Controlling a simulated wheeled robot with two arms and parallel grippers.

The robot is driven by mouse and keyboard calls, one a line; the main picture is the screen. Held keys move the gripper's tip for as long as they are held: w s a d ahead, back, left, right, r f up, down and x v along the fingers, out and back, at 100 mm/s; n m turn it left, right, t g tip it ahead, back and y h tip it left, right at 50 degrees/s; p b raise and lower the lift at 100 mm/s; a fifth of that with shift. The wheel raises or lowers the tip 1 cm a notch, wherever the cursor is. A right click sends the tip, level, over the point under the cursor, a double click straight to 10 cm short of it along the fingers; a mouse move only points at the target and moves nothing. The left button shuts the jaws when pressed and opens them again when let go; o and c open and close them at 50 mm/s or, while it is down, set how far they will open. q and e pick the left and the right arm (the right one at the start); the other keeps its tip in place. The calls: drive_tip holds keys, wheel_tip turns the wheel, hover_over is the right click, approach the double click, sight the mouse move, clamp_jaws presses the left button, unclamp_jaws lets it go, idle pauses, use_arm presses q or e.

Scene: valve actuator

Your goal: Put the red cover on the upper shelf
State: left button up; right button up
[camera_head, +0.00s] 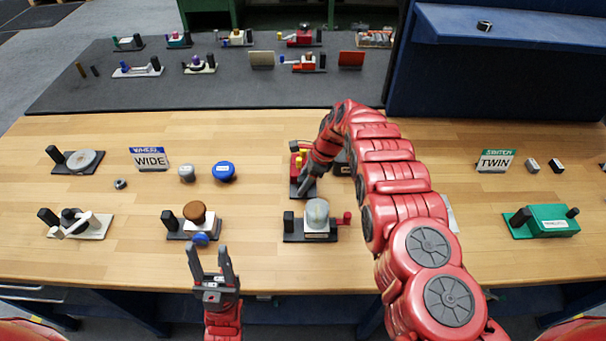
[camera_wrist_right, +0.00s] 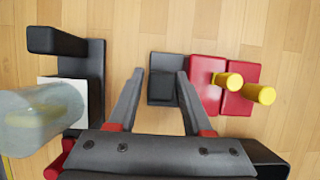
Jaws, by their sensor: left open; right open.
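A red part with yellow pegs (camera_head: 297,160) stands on a black base at the table's middle; I take it for the red cover, though I cannot be sure. In the right wrist view the red part (camera_wrist_right: 208,84) is just right of my right gripper (camera_wrist_right: 160,72), which is open, with a black block (camera_wrist_right: 163,88) of that base showing between its fingers. In the head view my right gripper (camera_head: 307,184) points down beside the red part and partly hides it. My left gripper (camera_head: 209,262) is open and empty over the table's front edge. The blue upper shelf (camera_head: 520,27) is at the top right.
A valve with a clear dome (camera_head: 317,213) stands close in front of my right gripper. A brown-knobbed valve (camera_head: 194,214) is near my left gripper. A green box (camera_head: 548,219) is at right. A small dark ring (camera_head: 484,26) lies on the shelf, otherwise mostly bare.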

clamp_jaws()
idle(1.4)
